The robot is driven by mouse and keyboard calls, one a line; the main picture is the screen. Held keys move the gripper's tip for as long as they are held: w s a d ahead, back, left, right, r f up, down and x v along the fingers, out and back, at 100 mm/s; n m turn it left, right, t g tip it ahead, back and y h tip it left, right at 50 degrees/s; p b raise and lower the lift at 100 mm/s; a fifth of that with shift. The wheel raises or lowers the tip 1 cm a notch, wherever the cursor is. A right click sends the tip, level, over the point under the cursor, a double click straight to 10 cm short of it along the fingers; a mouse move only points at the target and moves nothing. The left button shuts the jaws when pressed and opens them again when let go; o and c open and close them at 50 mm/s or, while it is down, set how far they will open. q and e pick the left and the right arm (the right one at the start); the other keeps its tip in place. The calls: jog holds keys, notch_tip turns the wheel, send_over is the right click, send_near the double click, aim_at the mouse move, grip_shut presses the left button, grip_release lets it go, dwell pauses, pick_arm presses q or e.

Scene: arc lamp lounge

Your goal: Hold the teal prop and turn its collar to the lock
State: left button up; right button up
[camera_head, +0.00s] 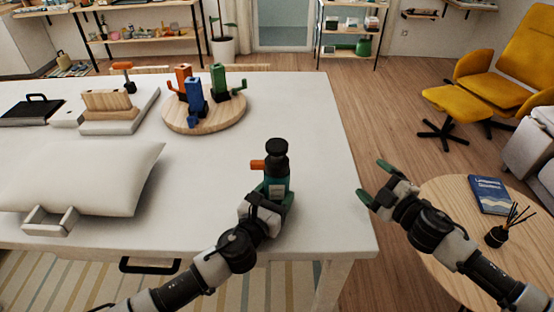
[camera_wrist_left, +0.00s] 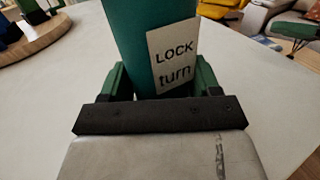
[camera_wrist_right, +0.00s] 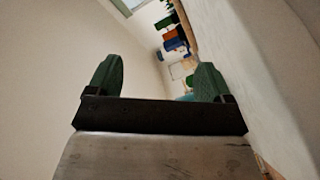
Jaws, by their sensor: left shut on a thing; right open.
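The teal prop (camera_head: 276,186) stands upright near the front right of the white table, with a black knob on top. Its collar (camera_head: 277,165) is dark, and an orange handle (camera_head: 257,165) sticks out to the left. My left gripper (camera_head: 277,202) is shut on the prop's lower body. In the left wrist view the teal body (camera_wrist_left: 133,40) sits between the fingers and carries a label (camera_wrist_left: 173,57) reading "LOCK turn". The collar is out of that view. My right gripper (camera_head: 371,181) is open and empty, right of the table edge. Its fingers show apart in the right wrist view (camera_wrist_right: 158,80).
A round wooden board (camera_head: 205,118) with red, blue and green props stands further back on the white table (camera_head: 325,170). A pillow (camera_head: 85,175) lies left. A round side table (camera_head: 455,200) with a blue book (camera_head: 489,195) and a diffuser stands right.

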jog(key=s+a+r+m+g+y, duration=0.1)
jog(key=s+a+r+m+y, duration=0.25)
jog(key=a, duration=0.45)
jog(key=m+g+y, duration=0.2)
jog(key=m, duration=0.3)
send_near(286, 167)
jog(key=a, duration=0.1)
jog(key=shift+n+h, duration=0.25)
jog(key=x, duration=1.2)
jog(key=shift+w+d+r, duration=0.2)
jog(key=shift+c, duration=0.3)
